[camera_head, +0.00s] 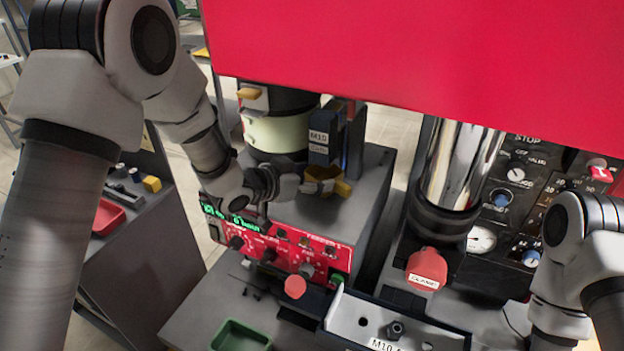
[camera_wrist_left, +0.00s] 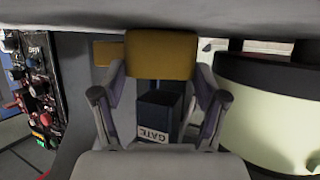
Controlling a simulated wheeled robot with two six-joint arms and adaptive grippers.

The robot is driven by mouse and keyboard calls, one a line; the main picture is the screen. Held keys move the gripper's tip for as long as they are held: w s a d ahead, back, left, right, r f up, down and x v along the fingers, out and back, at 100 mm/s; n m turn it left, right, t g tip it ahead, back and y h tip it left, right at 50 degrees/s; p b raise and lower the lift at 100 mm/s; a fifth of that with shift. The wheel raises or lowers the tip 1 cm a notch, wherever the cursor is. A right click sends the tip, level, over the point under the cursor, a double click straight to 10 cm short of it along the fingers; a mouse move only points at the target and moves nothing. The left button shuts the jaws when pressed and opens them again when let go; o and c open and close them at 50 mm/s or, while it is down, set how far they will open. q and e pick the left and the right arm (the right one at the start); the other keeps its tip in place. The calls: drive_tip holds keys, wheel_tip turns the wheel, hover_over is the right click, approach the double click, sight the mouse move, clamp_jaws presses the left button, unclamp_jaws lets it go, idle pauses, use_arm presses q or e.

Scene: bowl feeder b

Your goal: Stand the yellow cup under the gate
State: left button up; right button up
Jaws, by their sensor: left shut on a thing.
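The yellow cup (camera_head: 341,188) is in my left gripper (camera_head: 312,185), above the grey top of the feeder housing. In the left wrist view the cup (camera_wrist_left: 161,56) sits between the two fingers of the left gripper (camera_wrist_left: 160,90). I cannot tell whether its base touches the housing. The gate is a dark blue block with a white label (camera_head: 319,137), just behind the cup in the head view. It also shows in the left wrist view (camera_wrist_left: 157,112), its label reading GATE. My right arm is at the lower right; its gripper is out of view.
The feeder bowl (camera_head: 277,133) stands left of the gate. A red control panel (camera_head: 265,245) fronts the housing. A polished column (camera_head: 461,165) stands to the right. A green tray (camera_head: 240,336) and a metal bracket (camera_head: 390,322) are in front. A large red panel (camera_head: 420,55) overhangs.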

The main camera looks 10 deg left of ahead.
use_arm(q)
drive_tip(key=shift+s+a, duration=0.1)
drive_tip(key=shift+a, duration=0.1)
use_arm(e)
drive_tip(key=shift+a+r, duration=0.15)
use_arm(q)
drive_tip(key=o, duration=1.1)
drive_tip(key=shift+a, duration=0.1)
drive_tip(key=shift+c, duration=0.2)
drive_tip(key=o, duration=0.3)
drive_tip(key=shift+o, duration=0.2)
drive_tip(key=shift+d, duration=0.2)
drive_tip(key=shift+s+a+r, duration=0.2)
drive_tip(key=shift+a+r, duration=0.05)
drive_tip(key=shift+a, duration=0.05)
use_arm(e)
drive_tip(key=shift+r, duration=0.15)
wheel_tip(320, 180, up, 3)
drive_tip(key=p, duration=0.3)
drive_tip(key=shift+s, duration=0.1)
use_arm(q)
drive_tip(key=v, duration=1.1)
drive_tip(key=shift+s, duration=0.15)
